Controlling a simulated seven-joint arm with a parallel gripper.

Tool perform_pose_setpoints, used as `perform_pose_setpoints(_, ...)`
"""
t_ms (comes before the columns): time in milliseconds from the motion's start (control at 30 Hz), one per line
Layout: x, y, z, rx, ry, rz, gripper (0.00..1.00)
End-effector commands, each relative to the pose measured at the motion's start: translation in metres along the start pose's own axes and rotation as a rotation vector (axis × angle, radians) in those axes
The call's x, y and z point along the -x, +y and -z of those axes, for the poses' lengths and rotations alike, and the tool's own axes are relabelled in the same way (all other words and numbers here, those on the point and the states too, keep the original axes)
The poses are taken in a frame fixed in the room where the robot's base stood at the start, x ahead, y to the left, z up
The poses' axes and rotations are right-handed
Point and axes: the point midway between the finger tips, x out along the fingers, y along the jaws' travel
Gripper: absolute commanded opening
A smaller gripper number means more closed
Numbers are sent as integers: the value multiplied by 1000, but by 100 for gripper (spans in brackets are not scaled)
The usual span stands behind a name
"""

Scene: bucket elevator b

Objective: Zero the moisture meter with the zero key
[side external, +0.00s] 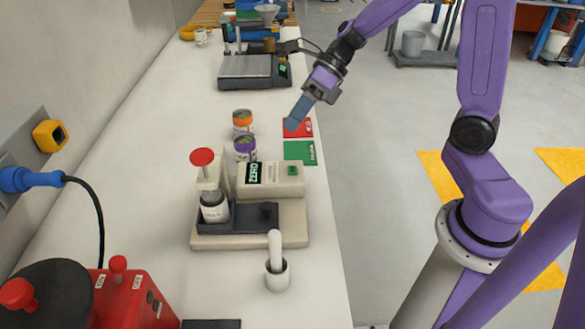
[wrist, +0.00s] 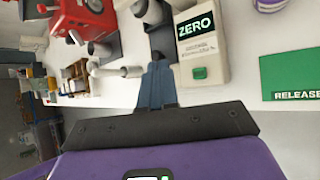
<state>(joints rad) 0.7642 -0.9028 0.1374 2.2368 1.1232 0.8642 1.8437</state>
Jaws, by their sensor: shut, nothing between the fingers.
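The moisture meter (side external: 283,179) is a beige unit on a beige base, with a dark display (side external: 255,173) reading "ZERO" and a small green key (side external: 292,170). In the wrist view the meter (wrist: 201,48) lies right of my fingers, with its display (wrist: 195,25) and green key (wrist: 199,73) in plain sight. My gripper (side external: 292,124) is shut and empty, apart from the key, and appears over the red card in the side view. Its fingertips (wrist: 157,66) also show in the wrist view. A press with a red knob (side external: 202,157) holds a white jar (side external: 214,207) beside the meter.
A green card (side external: 300,152) and a red card (side external: 298,128) lie near the bench edge. An orange-lidded jar (side external: 243,122) and purple-lidded jar (side external: 245,148) stand left of them. A mortar with pestle (side external: 277,273) stands in front; a scale (side external: 250,68) stands behind.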

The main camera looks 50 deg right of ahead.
Motion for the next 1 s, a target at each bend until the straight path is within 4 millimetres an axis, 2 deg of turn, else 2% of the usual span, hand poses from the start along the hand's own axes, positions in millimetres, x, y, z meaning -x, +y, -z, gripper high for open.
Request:
perform_pose_setpoints(700, -53, -38, 39, -3, 4, -2, 0)
perform_pose_setpoints(1000, -60, -44, 45, 1, 2, 1, 0)
